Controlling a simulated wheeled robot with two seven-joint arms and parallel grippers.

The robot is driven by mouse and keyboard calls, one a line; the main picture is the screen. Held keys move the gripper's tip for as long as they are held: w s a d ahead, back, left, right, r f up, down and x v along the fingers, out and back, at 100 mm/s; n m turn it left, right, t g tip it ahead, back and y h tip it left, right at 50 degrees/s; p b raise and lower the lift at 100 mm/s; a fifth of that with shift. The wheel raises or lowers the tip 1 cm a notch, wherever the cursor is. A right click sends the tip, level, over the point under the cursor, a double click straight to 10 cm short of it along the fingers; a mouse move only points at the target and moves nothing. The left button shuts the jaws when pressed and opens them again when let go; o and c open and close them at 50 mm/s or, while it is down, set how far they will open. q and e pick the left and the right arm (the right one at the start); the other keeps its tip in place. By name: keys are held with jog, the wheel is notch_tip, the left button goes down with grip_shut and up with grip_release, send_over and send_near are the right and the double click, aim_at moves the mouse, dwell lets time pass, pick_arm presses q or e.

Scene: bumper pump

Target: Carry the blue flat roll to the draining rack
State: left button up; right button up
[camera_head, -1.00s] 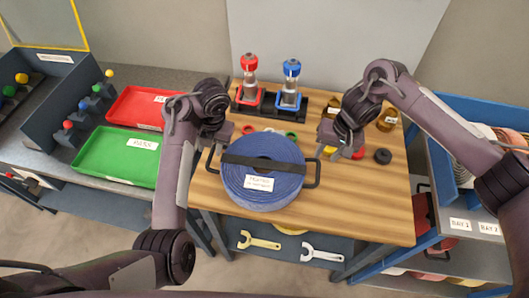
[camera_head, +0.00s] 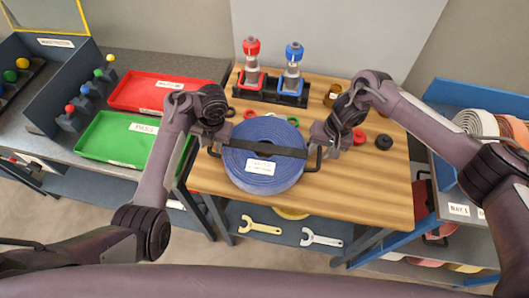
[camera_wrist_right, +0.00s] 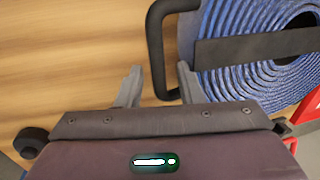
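The blue flat roll (camera_head: 258,178) lies on the wooden table, with a black strap across it, a white label and a black handle on each side. My left gripper (camera_head: 214,140) is at its left handle; its fingers are too small to read. My right gripper (camera_head: 319,142) is at the right handle. In the right wrist view, my right gripper (camera_wrist_right: 160,84) has its fingers apart, with the handle (camera_wrist_right: 155,50) between them and a gap visible. A blue-framed rack (camera_head: 447,178) with bay labels and coiled rolls stands at the right; I cannot tell if it is the draining rack.
Red and blue-topped fittings (camera_head: 292,75) stand in a black holder at the table's back. Small rings and caps (camera_head: 384,142) lie behind and right of the roll. Red (camera_head: 150,92) and green (camera_head: 118,140) trays sit on the left bench. The table's front right is clear.

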pick_arm(q)
jog(key=shift+f, duration=0.35)
pick_arm(e)
jog(key=shift+f, duration=0.35)
pick_arm(q)
jog(key=shift+c, duration=0.4)
pick_arm(e)
jog(key=shift+c, duration=0.4)
pick_arm(q)
grip_shut()
pick_arm(e)
grip_shut()
pick_arm(q)
jog(key=shift+w+r, duration=0.1)
jog(key=shift+r, duration=0.05)
pick_arm(e)
jog(key=shift+w+r, duration=0.1)
jog(key=shift+r, duration=0.05)
